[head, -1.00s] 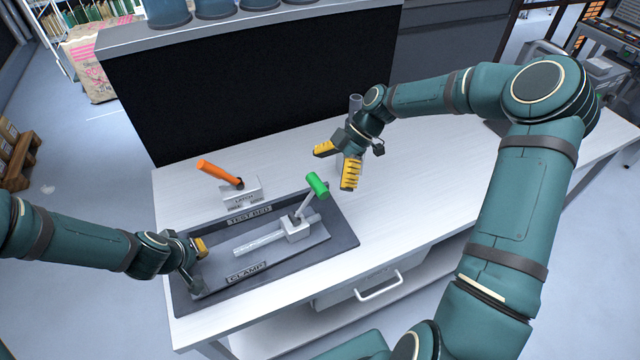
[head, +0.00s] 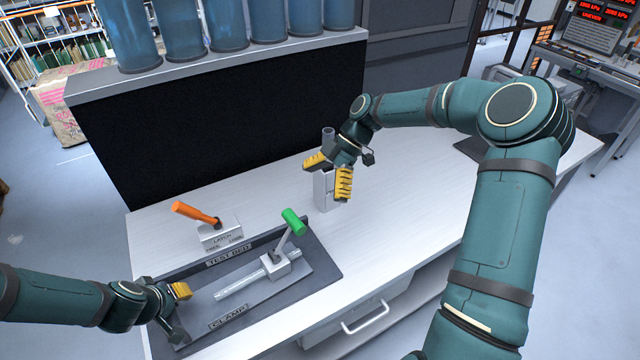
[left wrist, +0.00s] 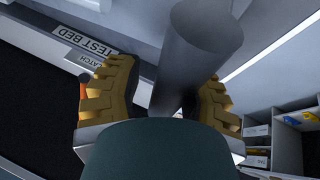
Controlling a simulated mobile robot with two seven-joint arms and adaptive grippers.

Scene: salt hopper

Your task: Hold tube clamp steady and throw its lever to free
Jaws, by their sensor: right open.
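The tube clamp (head: 275,265) is a pale block around a thin light tube (head: 240,283), lying in a dark tray. Its lever has a green handle (head: 294,221) and stands up, tilted to the right. My left gripper (head: 185,312) is at the tray's left end, just left of the tube's end. Its fingers are spread in the left wrist view (left wrist: 165,105), with a grey cylinder (left wrist: 205,45) showing between them; I cannot tell if they touch it. My right gripper (head: 326,178) is open and empty, above the bench, behind and right of the green handle.
A latch block (head: 220,236) with an orange-handled lever (head: 196,213) stands behind the tray (head: 323,262). A white post with a grey top (head: 327,142) stands behind my right gripper. A black panel (head: 220,130) closes the back. The bench right of the tray is clear.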

